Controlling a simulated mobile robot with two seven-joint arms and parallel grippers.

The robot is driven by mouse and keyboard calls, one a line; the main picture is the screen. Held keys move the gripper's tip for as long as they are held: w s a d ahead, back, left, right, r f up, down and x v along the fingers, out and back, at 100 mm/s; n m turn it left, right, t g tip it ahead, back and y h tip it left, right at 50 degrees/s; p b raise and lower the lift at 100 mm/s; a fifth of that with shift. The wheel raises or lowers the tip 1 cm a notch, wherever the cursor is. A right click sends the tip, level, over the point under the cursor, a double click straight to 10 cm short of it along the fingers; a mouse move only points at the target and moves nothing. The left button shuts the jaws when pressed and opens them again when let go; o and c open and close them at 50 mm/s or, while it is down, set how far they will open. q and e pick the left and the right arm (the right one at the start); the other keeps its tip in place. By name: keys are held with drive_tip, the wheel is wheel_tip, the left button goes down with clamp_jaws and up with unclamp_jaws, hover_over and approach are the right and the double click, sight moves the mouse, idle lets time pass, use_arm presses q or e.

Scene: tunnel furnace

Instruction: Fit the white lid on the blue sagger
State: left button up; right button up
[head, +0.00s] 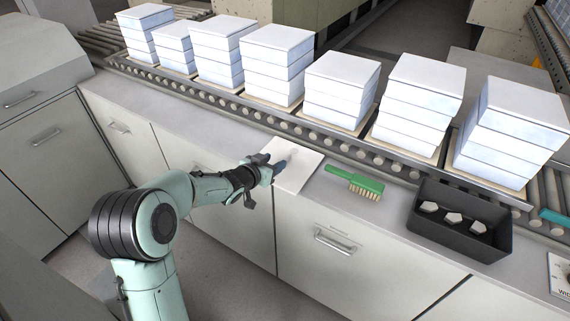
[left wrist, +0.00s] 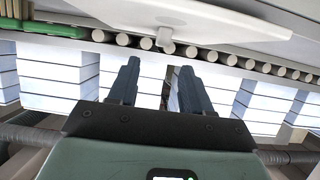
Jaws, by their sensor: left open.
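The white lid (head: 300,168) is a thin square plate lying on the grey counter, overlapping its front edge. In the left wrist view the lid (left wrist: 215,20) spans the top, with a small pale knob (left wrist: 166,47) just beyond the fingertips. My left gripper (head: 276,167) is at the lid's left side and hides part of it. Its dark fingers (left wrist: 160,75) are apart with nothing between them. Pale blue saggers (head: 334,103) stand in several stacks on the roller conveyor, with white tops; I cannot tell which one is the task's sagger. My right gripper is not in view.
A green-handled brush (head: 354,182) lies right of the lid. A black bin (head: 463,243) with several small pale pieces stands farther right. The roller conveyor (head: 280,127) runs behind the counter. The counter (head: 180,122) left of the lid is clear.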

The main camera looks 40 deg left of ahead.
sight(285, 156)
use_arm(q)
drive_tip(key=shift+f+x, duration=0.15)
drive_tip(key=shift+x, duration=1.4)
drive_tip(key=shift+f+x, duration=0.15)
drive_tip(key=shift+x, duration=1.4)
drive_tip(key=shift+s, duration=0.25)
clamp_jaws()
drive_tip(key=shift+a+r, duration=0.1)
